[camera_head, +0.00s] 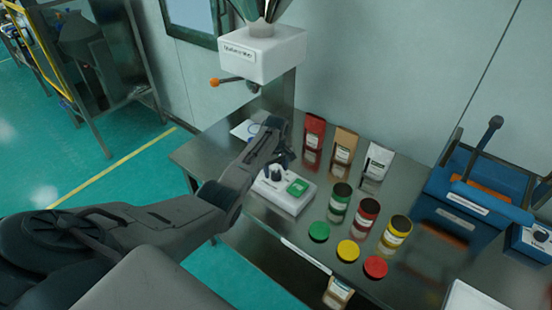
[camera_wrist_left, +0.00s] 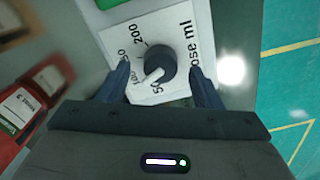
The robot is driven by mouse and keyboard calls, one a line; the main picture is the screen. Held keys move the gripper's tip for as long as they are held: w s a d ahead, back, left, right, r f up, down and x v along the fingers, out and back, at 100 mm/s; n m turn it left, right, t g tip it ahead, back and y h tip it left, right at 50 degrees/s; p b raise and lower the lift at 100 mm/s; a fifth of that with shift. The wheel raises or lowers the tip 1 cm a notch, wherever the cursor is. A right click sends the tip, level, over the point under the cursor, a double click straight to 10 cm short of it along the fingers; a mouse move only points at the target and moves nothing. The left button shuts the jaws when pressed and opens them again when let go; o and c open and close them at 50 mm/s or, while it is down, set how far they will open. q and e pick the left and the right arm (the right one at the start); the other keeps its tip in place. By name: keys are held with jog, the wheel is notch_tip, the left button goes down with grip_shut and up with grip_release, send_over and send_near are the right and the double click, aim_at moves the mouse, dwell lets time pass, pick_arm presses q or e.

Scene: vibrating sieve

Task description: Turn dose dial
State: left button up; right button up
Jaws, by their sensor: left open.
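The dose dial is a dark round knob with a white pointer (camera_wrist_left: 160,64) on a white control box; the head view also shows it (camera_head: 277,173). The printed scale around it includes 200 and 50, and the pointer aims toward the lower-left side in the wrist view. The white control box (camera_head: 279,198) stands on the steel table and carries a green button (camera_head: 297,187). My left gripper (camera_wrist_left: 165,88) is open, its two dark fingers on either side of the dial with visible gaps. It also shows in the head view (camera_head: 283,157). My right gripper is not in view.
The steel table (camera_head: 205,155) holds a dispenser with a white head (camera_head: 263,52) and an orange-tipped lever. Red, brown and white bags (camera_head: 377,161) stand at the back. Several jars (camera_head: 367,214) and coloured lids (camera_head: 348,250) stand right of the box. A blue machine (camera_head: 465,205) is farther right.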

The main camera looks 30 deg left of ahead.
aim_at(276, 173)
pick_arm(q)
notch_tip(276, 173, up, 9)
jog(key=b, duration=0.2)
dwell(0.5)
